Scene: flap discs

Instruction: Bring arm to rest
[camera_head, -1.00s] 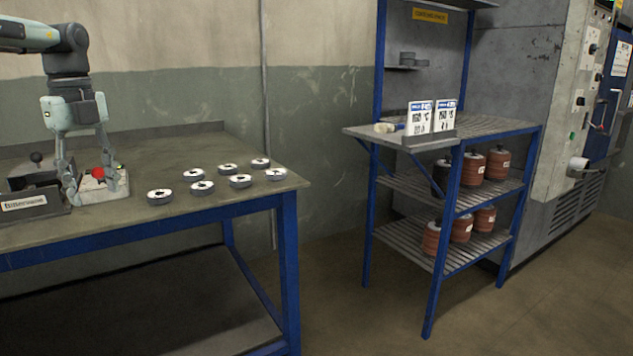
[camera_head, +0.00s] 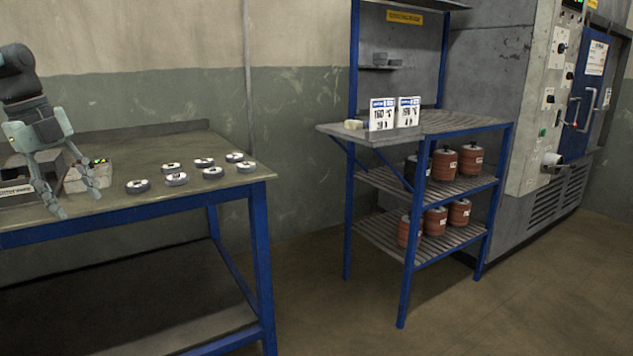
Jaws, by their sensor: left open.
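My left gripper (camera_head: 79,204) hangs fingers down at the left of the head view, over the front edge of the workbench (camera_head: 205,226). Its jaws are apart with nothing between them. Just behind its fingers stands a small pale box (camera_head: 82,180) with a little green light on top, partly covered by the gripper. Several flap discs (camera_head: 176,179) lie flat in two rows on the bench, right of the gripper and apart from it. My right gripper is not in view.
A dark labelled holder (camera_head: 14,190) stands at the bench's left. A blue-framed rack (camera_head: 404,270) with white boxes (camera_head: 382,114) and reddish-brown canisters (camera_head: 444,163) stands right of the bench. A grey machine (camera_head: 505,85) is beyond it. Floor between bench and rack is clear.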

